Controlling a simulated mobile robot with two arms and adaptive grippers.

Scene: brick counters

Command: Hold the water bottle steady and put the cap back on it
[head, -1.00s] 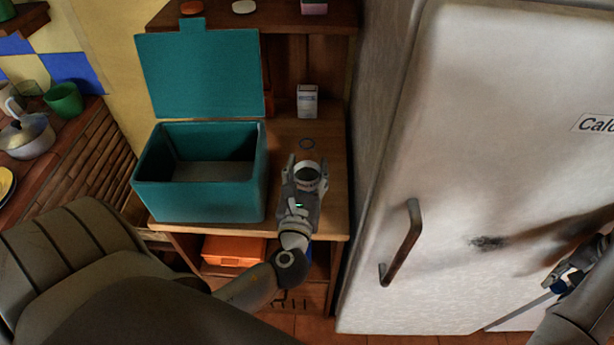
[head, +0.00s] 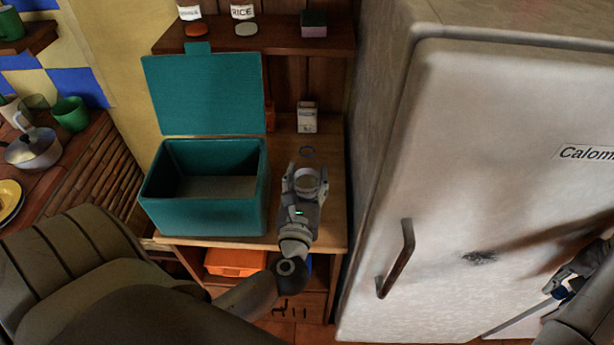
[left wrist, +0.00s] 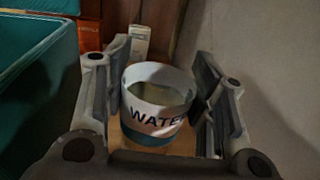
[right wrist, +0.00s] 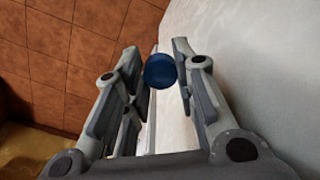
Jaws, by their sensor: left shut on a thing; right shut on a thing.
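The water bottle (head: 308,187) is a white, open-topped container with a blue band and WATER lettering, seen closely in the left wrist view (left wrist: 155,118). It is upright and its top is uncovered. My left gripper (head: 305,181) is shut on it, one finger on each side, above the wooden counter. The blue cap (right wrist: 160,71) shows in the right wrist view between the fingertips of my right gripper (right wrist: 160,66), which is shut on it. In the head view my right gripper (head: 566,285) is at the far right, in front of the fridge, well apart from the bottle.
An open teal box (head: 205,220) stands left of the bottle.

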